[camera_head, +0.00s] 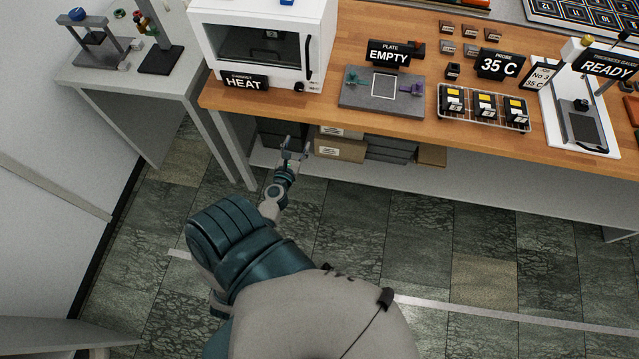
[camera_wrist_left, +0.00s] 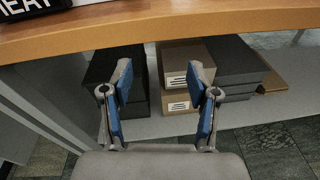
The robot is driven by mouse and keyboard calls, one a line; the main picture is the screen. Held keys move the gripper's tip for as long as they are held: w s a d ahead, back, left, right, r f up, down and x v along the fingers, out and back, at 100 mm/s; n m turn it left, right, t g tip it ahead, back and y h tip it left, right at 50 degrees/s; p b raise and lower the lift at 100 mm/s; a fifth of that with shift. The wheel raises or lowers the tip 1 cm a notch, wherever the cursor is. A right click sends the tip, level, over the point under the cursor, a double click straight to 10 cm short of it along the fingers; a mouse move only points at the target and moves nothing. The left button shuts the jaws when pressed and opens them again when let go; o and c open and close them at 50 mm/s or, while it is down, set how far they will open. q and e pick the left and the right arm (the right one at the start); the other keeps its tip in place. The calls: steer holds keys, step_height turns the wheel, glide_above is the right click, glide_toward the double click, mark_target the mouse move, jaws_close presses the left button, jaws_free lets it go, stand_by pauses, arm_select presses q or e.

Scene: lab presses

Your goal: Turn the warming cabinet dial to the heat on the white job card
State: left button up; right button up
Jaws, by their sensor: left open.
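The warming cabinet (camera_head: 262,45) is a white box with a dark window at the back left of the wooden bench. Its small dark dial (camera_head: 300,87) is at the lower right of its front, too small to read. A black sign reading HEAT (camera_head: 244,83) stands at its front left; its edge also shows in the left wrist view (camera_wrist_left: 30,8). A small white card (camera_head: 541,76) reading "No 3" stands at the right, partly hard to read. My left gripper (camera_head: 296,148) is open and empty, in front of and below the bench edge; it also shows in the left wrist view (camera_wrist_left: 160,75). My right gripper is not in view.
On the bench (camera_head: 365,126) are a grey plate fixture (camera_head: 375,108), a tray of black-and-yellow parts (camera_head: 484,124), a 35 C sign (camera_head: 499,64) and a gauge stand (camera_head: 580,120). Boxes (camera_head: 341,150) sit on the shelf below. A grey side table (camera_head: 135,86) stands left.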

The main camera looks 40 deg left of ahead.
arm_select(q)
steer(key=d+f+m+g+h, duration=0.1)
steer(key=d+f+m+h, duration=0.1)
steer(key=d+f+m, duration=0.4)
steer(key=s+d+f+m+g+h+p, duration=0.1)
steer(key=d+f+m, duration=0.5)
steer(key=f, duration=0.6)
steer(key=shift+s+m+g+h+p, duration=0.3)
steer(key=shift+m+g+h, duration=0.2)
steer(key=shift+m+h, duration=0.75)
steer(key=shift+f, duration=0.1)
steer(key=s+d+f+m+g+h, duration=0.1)
steer(key=s+d+f+m+g, duration=0.1)
steer(key=s+d+f+m, duration=0.4)
steer(key=s+d+f+m+g+h, duration=0.2)
steer(key=s+d+f+m+g, duration=0.1)
steer(key=s+f+m, duration=0.4)
steer(key=s+d+f+m+g, duration=0.1)
steer(key=s+f+m+g, duration=0.2)
steer(key=s, duration=0.7)
steer(key=s+d+f+m+g, duration=0.1)
steer(key=s+f+m+g, duration=0.1)
steer(key=s+f+m, duration=0.6)
steer(key=s+m, duration=0.1)
steer(key=m, duration=0.3)
steer(key=shift+s+g+y, duration=0.35)
steer(key=shift+s+g, duration=0.05)
